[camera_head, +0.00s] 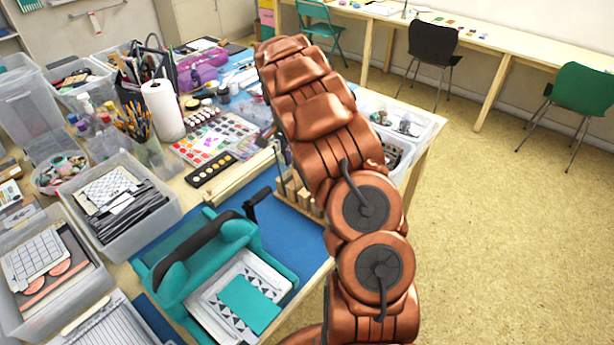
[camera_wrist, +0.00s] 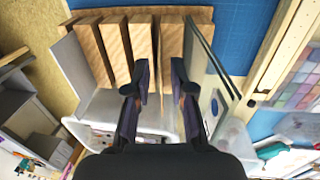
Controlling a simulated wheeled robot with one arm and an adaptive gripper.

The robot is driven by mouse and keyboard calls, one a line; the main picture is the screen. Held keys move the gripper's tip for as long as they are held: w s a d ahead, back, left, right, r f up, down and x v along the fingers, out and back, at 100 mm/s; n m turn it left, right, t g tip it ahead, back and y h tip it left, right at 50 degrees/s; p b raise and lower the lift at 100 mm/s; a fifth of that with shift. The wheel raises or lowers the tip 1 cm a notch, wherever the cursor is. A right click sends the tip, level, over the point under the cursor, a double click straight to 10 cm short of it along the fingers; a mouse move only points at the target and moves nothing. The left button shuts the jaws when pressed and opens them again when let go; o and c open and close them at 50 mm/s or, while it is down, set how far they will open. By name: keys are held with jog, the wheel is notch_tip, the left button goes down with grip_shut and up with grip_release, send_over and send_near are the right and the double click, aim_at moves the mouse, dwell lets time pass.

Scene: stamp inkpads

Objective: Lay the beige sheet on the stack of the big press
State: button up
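The big teal press (camera_head: 178,262) stands on a blue mat at the lower left of the head view. Its bed holds a white patterned plate with a teal sheet (camera_head: 250,303) on top. A wooden slotted rack (camera_head: 298,196) stands right of the press, partly behind my arm. In the wrist view, its wooden slats (camera_wrist: 116,50) are close beyond my gripper (camera_wrist: 161,75). The two dark fingers stand apart with a gap between them. Thin grey-green sheets (camera_wrist: 207,62) stand at the rack's right side. I cannot single out the beige sheet. The head view does not show the fingers.
Open bins of cards and sheets (camera_head: 125,225) line the left. A paint palette (camera_head: 215,140), a paper roll (camera_head: 163,110) and a pencil holder crowd the table behind the press. A clear bin (camera_head: 400,118) sits right of my arm.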

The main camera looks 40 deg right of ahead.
grip_shut()
jog(key=shift+r, duration=0.15)
notch_tip(320, 180, up, 7)
jog(key=w+p, duration=0.1)
dwell(0.9)
jog(key=shift+a+r, duration=0.1)
